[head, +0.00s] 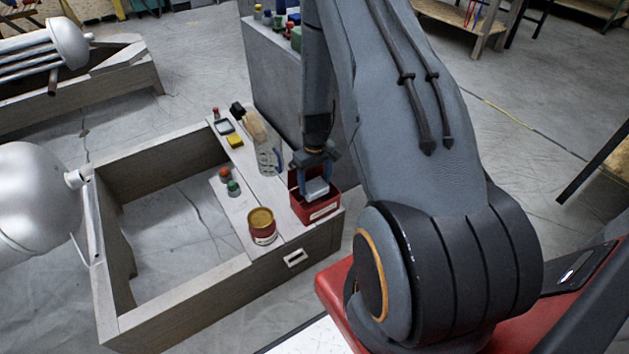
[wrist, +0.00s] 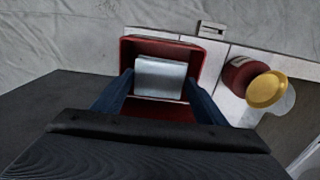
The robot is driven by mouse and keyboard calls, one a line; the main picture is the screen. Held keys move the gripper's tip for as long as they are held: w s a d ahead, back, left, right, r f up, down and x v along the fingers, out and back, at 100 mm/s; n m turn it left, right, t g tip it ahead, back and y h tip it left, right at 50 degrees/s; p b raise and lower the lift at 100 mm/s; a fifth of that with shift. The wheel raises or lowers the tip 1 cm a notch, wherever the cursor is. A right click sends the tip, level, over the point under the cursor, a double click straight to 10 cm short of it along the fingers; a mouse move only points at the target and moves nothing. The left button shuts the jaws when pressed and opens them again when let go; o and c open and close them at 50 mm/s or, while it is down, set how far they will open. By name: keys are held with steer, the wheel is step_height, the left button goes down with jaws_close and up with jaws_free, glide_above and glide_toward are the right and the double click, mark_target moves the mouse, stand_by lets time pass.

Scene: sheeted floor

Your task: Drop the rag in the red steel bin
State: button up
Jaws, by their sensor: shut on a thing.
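The red steel bin (head: 325,208) stands on the near end of the wooden frame's top board, with a pale label on its front. It also shows in the wrist view (wrist: 125,52). My gripper (head: 318,180) points down over the bin. Its blue fingers are shut on the rag (wrist: 160,78), a folded pale grey-blue piece that also shows in the head view (head: 317,190). In the wrist view the rag lies within the outline of the bin's opening. I cannot tell whether it touches the bin's floor. The fingers hide part of the bin's side walls.
A red can with a yellow top (head: 262,226) stands left of the bin. A clear bottle (head: 268,158) stands behind it. A grey cabinet (head: 277,85) rises behind.

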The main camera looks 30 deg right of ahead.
steer(key=o, duration=1)
steer(key=shift+o, duration=0.2)
